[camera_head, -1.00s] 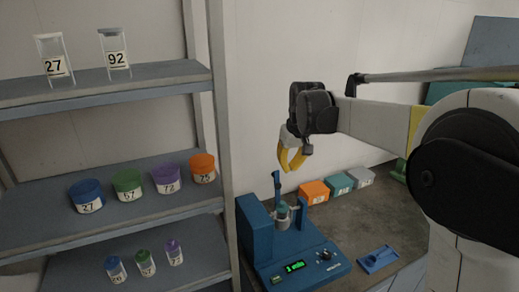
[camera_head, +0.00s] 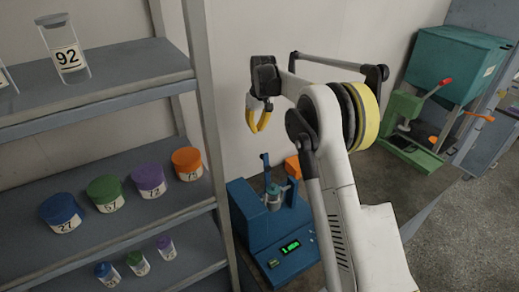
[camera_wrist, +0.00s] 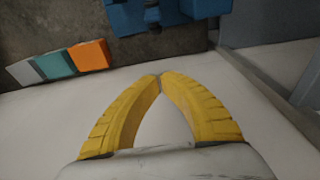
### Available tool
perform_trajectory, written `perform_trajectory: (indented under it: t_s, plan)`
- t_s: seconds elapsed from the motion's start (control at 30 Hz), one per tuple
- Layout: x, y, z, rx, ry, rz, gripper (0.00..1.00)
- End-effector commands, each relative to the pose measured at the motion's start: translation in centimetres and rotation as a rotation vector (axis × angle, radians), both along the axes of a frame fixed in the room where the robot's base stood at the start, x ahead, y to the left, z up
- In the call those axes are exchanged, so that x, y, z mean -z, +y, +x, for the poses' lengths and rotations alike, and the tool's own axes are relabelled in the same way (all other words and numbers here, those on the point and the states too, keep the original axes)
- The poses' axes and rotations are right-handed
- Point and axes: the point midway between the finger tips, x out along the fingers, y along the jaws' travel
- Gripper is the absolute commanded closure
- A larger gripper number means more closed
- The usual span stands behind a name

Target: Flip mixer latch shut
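The blue mixer (camera_head: 262,232) stands on the bench beside the shelf in the head view. Its upright blue latch lever (camera_head: 266,172) stands up beside a small teal-topped jar (camera_head: 273,196) held in the machine. A green display (camera_head: 290,247) is lit on its front. My gripper (camera_head: 257,129) hangs above and behind the mixer, apart from the lever. In the wrist view its yellow fingers (camera_wrist: 159,76) meet at the tips with nothing between them. Part of the blue mixer (camera_wrist: 150,15) shows at the top of that view.
Orange (camera_wrist: 89,55), teal (camera_wrist: 53,63) and grey (camera_wrist: 23,71) boxes stand on the bench. A shelf (camera_head: 95,88) with labelled jars is at the left. A green press (camera_head: 411,130) and a teal machine (camera_head: 452,62) are at the right.

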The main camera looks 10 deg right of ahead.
Motion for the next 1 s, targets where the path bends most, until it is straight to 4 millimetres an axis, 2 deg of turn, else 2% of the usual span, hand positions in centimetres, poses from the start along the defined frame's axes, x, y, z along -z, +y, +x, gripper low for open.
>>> perform_trajectory:
  t_s: [0.13, 0.27, 0.63, 0.8, 1.0]
  plan:
    - [0.5, 0.0, 0.1, 0.000, 0.000, 0.000, 1.00]
    - [2.2, 0.1, 0.4, 0.000, 0.000, 0.000, 1.00]
    - [9.9, 0.5, 1.5, 0.000, -0.001, 0.000, 1.00]
    - [9.4, -0.3, -0.8, 0.001, -0.001, 0.000, 1.00]
    - [9.2, -0.7, -2.1, 0.001, -0.001, 0.000, 1.00]
